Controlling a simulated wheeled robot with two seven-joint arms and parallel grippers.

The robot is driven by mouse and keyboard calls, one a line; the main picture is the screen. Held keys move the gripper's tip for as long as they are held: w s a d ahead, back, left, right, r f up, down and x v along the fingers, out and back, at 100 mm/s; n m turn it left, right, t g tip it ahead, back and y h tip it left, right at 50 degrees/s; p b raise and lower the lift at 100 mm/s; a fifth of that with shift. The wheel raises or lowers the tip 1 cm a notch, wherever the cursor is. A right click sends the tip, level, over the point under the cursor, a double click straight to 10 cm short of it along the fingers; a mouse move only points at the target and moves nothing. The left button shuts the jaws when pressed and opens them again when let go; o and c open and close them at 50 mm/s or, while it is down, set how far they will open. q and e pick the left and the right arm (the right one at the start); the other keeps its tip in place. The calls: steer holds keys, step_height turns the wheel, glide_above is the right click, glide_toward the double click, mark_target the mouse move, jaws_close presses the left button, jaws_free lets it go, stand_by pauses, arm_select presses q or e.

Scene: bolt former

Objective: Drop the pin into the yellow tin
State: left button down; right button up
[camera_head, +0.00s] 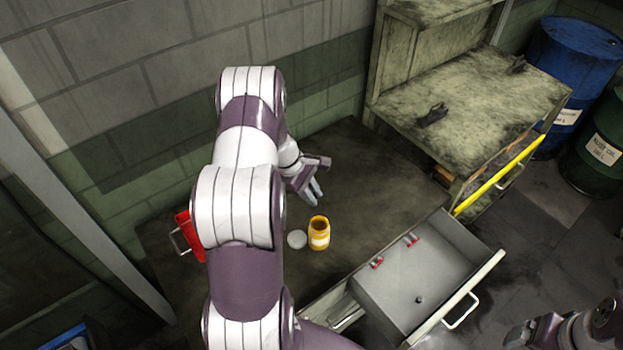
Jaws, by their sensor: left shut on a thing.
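The yellow tin (319,241) stands upright on the dark workbench, with its top open and a pale label on its side. My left gripper (314,194) is above and just behind the tin, apart from it, with its fingers pointing down and to the right. It is shut on the pin, which is too small and too covered by the fingers to make out clearly. My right gripper (522,336) is at the lower right corner, partly cut off, and its fingers are unclear.
A round grey lid (297,239) lies left of the tin. A red object with a handle (186,232) is at the bench's left. An open drawer (385,294) at the front holds small red-ended items (377,262) and a dark knob-like piece (418,299). The bench right of the tin is clear.

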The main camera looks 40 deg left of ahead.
arm_select(q)
steer(key=b, duration=0.3)
glide_above(312, 221)
step_height(312, 221, down, 4)
steer(key=shift+s+d+f, duration=0.1)
steer(key=shift+f, duration=0.45)
steer(key=shift+r, duration=0.1)
steer(key=c, duration=1)
jaws_free()
